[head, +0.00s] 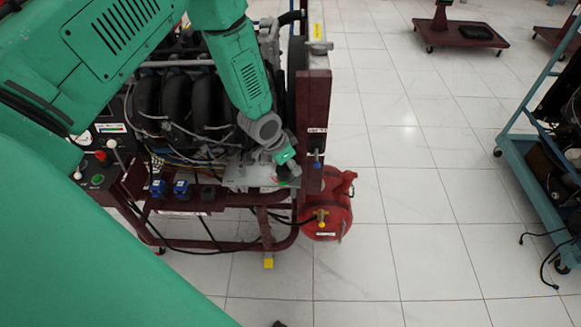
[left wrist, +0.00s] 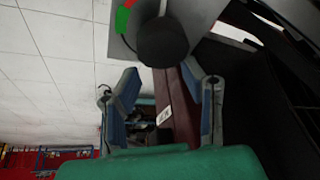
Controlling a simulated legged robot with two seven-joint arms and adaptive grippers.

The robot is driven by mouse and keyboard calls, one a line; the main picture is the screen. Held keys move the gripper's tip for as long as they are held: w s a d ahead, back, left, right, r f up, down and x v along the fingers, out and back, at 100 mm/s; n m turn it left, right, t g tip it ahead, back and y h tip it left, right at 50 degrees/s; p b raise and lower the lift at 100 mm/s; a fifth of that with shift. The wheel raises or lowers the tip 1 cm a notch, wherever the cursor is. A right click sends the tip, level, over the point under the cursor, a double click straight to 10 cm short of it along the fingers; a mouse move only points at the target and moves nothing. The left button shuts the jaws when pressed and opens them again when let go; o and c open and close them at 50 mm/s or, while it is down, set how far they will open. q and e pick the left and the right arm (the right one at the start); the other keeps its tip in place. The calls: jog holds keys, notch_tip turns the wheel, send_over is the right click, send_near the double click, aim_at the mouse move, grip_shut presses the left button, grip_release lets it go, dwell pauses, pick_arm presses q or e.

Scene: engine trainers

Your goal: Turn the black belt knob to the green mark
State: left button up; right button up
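The black knob (left wrist: 162,43) is on a grey panel (left wrist: 203,14) in the left wrist view. A green and red mark (left wrist: 125,16) is on the panel beside it, to the upper left. I cannot make out where the knob points. My left gripper (left wrist: 161,72) is open, with one blue-grey finger on each side and the knob just beyond the tips, roughly centred. I cannot tell whether the fingers touch it. In the head view my left gripper (head: 288,168) is at the panel (head: 245,175) on the engine stand's front, largely covering the knob. My right gripper is not in view.
The engine (head: 180,100) sits on a dark red stand (head: 312,120), with wires and hoses near my arm. A red tank (head: 328,205) stands on the floor right of the panel. A blue cart (head: 530,170) is at the far right. The tiled floor between is clear.

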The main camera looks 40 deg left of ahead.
aim_at(281, 168)
pick_arm(q)
jog(key=shift+s+d+f, duration=0.15)
jog(key=shift+s+f, duration=0.15)
jog(key=shift+s, duration=0.3)
grip_shut()
jog(key=shift+s+a+f, duration=0.2)
jog(key=shift+s+a, duration=0.05)
jog(key=shift+a, duration=0.35)
jog(key=shift+s+a+f, duration=0.15)
jog(key=shift+s+a, duration=0.05)
jog(key=shift+a, duration=0.35)
jog(key=shift+c, duration=0.7)
grip_release()
jog(key=shift+a+f, duration=0.1)
jog(key=shift+a, duration=0.15)
jog(key=o, duration=1.3)
jog(key=shift+s+d, duration=0.1)
jog(key=shift+s+d+r, duration=0.1)
jog(key=shift+r, duration=0.15)
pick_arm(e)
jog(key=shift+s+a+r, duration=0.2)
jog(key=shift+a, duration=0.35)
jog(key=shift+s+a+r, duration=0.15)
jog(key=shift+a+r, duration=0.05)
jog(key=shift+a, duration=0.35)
